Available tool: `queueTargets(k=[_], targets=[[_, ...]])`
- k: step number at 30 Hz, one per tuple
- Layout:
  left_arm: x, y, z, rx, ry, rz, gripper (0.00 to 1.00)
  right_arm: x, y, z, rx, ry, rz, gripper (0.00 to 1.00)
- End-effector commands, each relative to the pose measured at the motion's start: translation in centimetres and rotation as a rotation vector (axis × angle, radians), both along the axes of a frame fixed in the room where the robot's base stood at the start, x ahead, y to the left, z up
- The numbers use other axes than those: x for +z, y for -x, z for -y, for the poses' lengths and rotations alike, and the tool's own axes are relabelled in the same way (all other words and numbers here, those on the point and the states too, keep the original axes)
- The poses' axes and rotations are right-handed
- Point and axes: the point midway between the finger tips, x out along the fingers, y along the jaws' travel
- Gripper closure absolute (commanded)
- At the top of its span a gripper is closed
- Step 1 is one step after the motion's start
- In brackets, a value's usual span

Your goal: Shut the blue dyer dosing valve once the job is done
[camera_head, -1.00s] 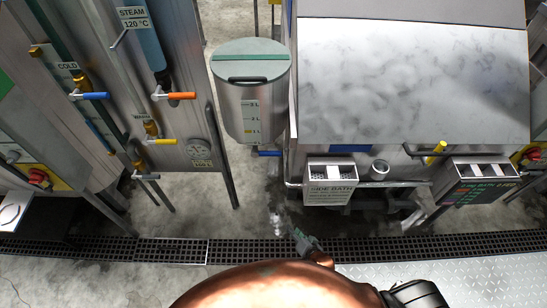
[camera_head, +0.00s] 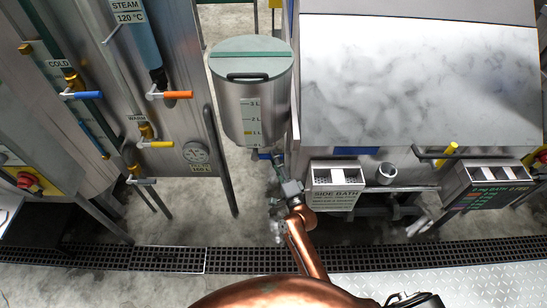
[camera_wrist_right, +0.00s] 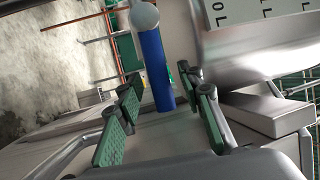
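The dosing valve's blue handle (camera_head: 264,156) sits under the steel dosing tank (camera_head: 238,104), partly hidden by my right gripper. In the right wrist view the blue handle (camera_wrist_right: 156,65) hangs from a round grey pivot, its free end between and beyond my fingertips. My right gripper (camera_head: 277,168) is just below the tank, close to the handle. Its green-padded fingers (camera_wrist_right: 165,112) are spread on either side of the handle, with visible gaps; it holds nothing. My left gripper is not in view.
The side bath box (camera_head: 335,202) and dyer body (camera_head: 415,90) stand right of the gripper. A steel panel at left carries a blue cold valve (camera_head: 85,95), an orange valve (camera_head: 170,95) and a yellow valve (camera_head: 156,144). The floor between is open, crossed by a drain grate (camera_head: 160,258).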

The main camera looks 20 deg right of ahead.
Motion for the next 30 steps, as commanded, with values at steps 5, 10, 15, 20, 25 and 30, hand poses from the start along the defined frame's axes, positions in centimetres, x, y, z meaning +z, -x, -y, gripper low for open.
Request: queueTargets(k=[5, 10, 15, 20, 25, 30], targets=[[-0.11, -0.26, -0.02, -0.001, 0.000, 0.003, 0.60, 0.18, -1.20, -0.18, 0.001, 0.001, -0.001, 0.66], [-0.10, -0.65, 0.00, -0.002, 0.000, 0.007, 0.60, 0.18, -1.31, -0.17, 0.001, 0.001, -0.002, 0.66], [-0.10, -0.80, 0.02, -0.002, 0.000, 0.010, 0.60, 0.18, -1.30, -0.18, 0.001, 0.001, -0.001, 0.70], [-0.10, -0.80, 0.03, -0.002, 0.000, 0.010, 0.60, 0.18, -1.29, -0.19, 0.001, 0.001, -0.001, 0.81], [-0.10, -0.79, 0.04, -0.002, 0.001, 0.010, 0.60, 0.17, -1.28, -0.19, 0.001, 0.001, -0.001, 0.93], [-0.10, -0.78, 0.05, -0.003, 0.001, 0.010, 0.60, 0.17, -1.28, -0.19, 0.001, 0.001, -0.002, 1.00]])
